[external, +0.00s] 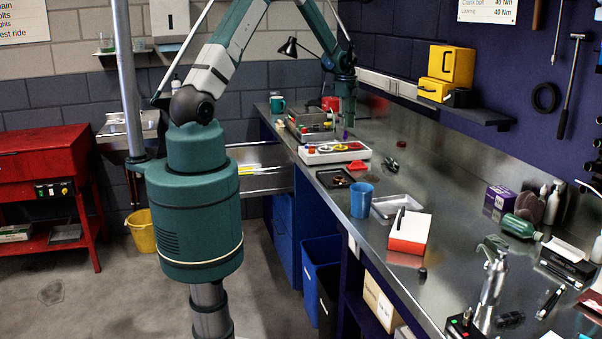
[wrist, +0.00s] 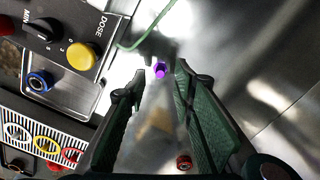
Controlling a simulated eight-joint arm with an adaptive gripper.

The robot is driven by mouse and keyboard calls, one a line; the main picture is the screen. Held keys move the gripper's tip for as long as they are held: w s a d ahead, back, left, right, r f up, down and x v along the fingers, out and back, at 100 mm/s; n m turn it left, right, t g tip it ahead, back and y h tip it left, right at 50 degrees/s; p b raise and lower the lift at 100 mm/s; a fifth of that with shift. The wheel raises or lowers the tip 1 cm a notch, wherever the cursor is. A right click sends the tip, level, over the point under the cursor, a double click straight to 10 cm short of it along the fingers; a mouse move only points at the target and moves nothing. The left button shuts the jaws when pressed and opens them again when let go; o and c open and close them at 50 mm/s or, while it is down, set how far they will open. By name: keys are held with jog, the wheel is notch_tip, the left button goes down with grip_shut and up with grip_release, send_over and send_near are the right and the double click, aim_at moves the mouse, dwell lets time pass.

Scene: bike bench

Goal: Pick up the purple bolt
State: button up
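The purple bolt (wrist: 160,70) shows in the wrist view as a small bright purple piece on the shiny metal bench, just beyond and between the fingertips. In the external view a small purple spot (external: 346,135) shows right under my gripper (external: 347,118), which points straight down over the far part of the bench. In the wrist view my gripper (wrist: 155,85) has its two green fingers spread apart, with nothing visible held between them. Whether the fingertips are level with the bolt is hard to tell.
A machine with a yellow knob (wrist: 82,55) stands close at left. A white tray of coloured rings (wrist: 45,135) lies below it. A small red-topped part (wrist: 184,162) lies near the right finger. A blue cup (external: 361,200) stands nearer on the bench (external: 400,165).

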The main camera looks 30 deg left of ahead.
aim_at(345, 134)
jog(key=shift+f, duration=1.6)
grip_shut()
